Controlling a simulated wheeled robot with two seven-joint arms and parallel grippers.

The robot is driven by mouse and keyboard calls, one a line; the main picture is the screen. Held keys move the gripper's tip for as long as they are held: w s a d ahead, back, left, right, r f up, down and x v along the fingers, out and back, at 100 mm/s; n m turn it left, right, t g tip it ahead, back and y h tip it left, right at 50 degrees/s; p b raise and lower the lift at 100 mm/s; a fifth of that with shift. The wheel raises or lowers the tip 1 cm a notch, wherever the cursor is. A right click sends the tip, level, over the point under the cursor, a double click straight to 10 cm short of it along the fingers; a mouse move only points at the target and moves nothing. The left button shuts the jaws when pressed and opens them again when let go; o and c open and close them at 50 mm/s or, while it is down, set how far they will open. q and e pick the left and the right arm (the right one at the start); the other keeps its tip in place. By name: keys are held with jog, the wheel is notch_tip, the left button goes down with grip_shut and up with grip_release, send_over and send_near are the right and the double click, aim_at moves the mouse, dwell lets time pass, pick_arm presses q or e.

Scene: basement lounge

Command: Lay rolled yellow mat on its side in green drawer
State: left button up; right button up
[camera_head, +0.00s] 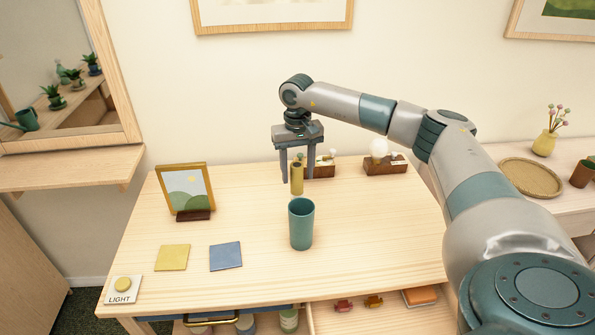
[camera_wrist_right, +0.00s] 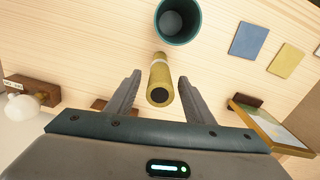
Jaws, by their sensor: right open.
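The rolled yellow mat (camera_head: 297,181) stands upright on the light wooden table behind the teal cup. In the right wrist view the mat (camera_wrist_right: 160,82) shows its dark hollow end and a pale band. My right gripper (camera_head: 298,177) points down, open, with one finger on each side of the mat. In the wrist view a gap shows between each finger and the mat at my right gripper (camera_wrist_right: 159,77). I cannot make out a green drawer; a brass handle (camera_head: 212,320) shows below the front edge. My left gripper is not in view.
The teal cup (camera_head: 301,223) stands close in front of the mat. A framed picture (camera_head: 186,192), yellow tile (camera_head: 173,257), blue tile (camera_head: 226,256) and light switch (camera_head: 123,288) are left. Bulb stands (camera_head: 385,164) are behind. Small items and jars sit below the front edge.

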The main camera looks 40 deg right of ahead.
jog(key=shift+r, duration=0.15)
jog(key=shift+r, duration=0.5)
notch_tip(320, 180, up, 10)
jog(key=b, duration=0.4)
jog(key=shift+r, duration=0.5)
